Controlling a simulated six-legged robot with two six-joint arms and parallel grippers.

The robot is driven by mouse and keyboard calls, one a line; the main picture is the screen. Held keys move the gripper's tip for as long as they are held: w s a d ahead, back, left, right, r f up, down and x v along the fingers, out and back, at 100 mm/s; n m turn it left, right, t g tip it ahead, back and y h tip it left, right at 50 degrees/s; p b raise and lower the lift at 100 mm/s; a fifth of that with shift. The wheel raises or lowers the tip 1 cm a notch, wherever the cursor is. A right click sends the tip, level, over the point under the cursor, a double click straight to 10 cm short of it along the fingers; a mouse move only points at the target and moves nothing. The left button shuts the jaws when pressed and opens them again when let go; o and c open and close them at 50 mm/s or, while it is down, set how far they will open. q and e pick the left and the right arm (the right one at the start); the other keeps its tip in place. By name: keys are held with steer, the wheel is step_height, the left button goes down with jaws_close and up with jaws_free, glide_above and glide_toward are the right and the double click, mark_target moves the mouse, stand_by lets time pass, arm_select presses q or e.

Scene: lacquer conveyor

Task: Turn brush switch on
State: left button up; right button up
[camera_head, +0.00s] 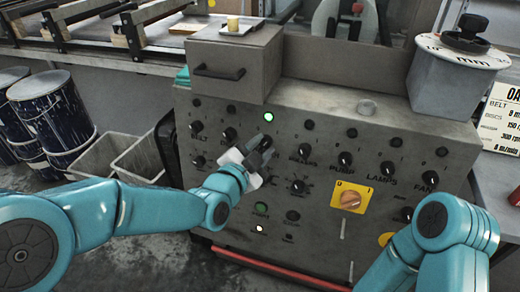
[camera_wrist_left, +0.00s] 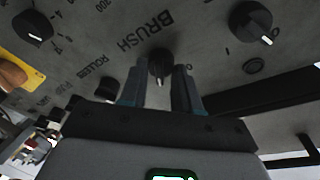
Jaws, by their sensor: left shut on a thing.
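The brush switch (camera_wrist_left: 159,65) is a dark round knob on the grey panel, under the upside-down word BRUSH in the left wrist view. Its white mark points down in that picture. My left gripper (camera_wrist_left: 158,85) has its two fingers on either side of this knob and is shut on it. In the head view my left gripper (camera_head: 263,146) is against the panel and hides the knob and its label. A green lamp (camera_head: 268,117) glows just above it. My right arm is at the lower right; its gripper is not in view.
Other knobs stand close by: drum-side knob (camera_head: 229,134), rollers (camera_head: 305,150), pump (camera_head: 345,159), lamps (camera_head: 388,168) and fan (camera_head: 430,177). A yellow-plated orange switch (camera_head: 349,198) sits lower right. A drawer box (camera_head: 232,62) juts out above. A red bar (camera_head: 275,270) runs along the bottom.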

arm_select(q)
steer(key=shift+w+r, duration=0.1)
steer(key=shift+r, duration=0.05)
steer(key=o, duration=0.9)
steer(key=shift+o, duration=0.8)
steer(key=shift+w, duration=0.1)
steer(key=shift+s, duration=0.2)
steer(key=b+v, duration=0.4)
steer(key=v, duration=1.2)
steer(key=shift+s, duration=0.1)
